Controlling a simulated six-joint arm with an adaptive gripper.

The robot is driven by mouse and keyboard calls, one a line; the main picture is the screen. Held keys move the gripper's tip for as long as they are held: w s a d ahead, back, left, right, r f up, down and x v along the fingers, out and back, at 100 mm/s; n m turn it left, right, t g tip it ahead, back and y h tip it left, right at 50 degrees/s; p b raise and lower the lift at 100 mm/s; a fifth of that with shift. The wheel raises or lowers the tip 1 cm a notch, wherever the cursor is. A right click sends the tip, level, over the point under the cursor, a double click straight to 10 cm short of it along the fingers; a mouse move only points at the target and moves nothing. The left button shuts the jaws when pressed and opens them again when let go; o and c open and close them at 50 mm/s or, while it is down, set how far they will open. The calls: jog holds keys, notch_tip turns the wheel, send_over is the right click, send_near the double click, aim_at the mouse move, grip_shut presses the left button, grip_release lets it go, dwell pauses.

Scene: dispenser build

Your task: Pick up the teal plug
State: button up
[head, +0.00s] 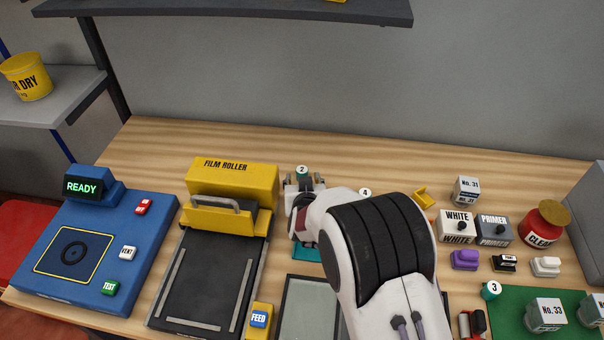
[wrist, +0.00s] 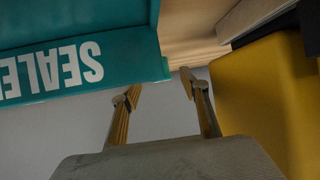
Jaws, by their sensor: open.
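Small teal cylindrical pieces with numbered white tops show in the head view. The teal piece marked 2 (head: 302,170) is just behind the end of my arm, right of the film roller. The teal piece marked 3 (head: 491,290) stands at the right, by the green mat. I cannot tell which is the plug. In the wrist view, my gripper (wrist: 158,91) is open, with nothing between its fingertips. A large teal body lettered SEALE (wrist: 80,55) lies close to the left finger; no separate plug is seen there.
The yellow film roller (head: 230,180) is left of my arm and shows as a yellow block (wrist: 270,105) near the right finger. A blue READY machine (head: 145,250) is far left. Small boxes, a red jar (head: 542,240) and a green mat (head: 520,300) fill the right.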

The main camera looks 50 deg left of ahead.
aim_at(303, 174)
dwell(0.3)
jog(key=shift+r+x, duration=0.15)
jog(key=shift+x, duration=0.65)
jog(key=shift+r+x, duration=0.15)
jog(key=shift+x, duration=1.75)
jog(key=shift+a, duration=0.1)
jog(key=shift+c, duration=0.5)
jog(key=c, duration=1.2)
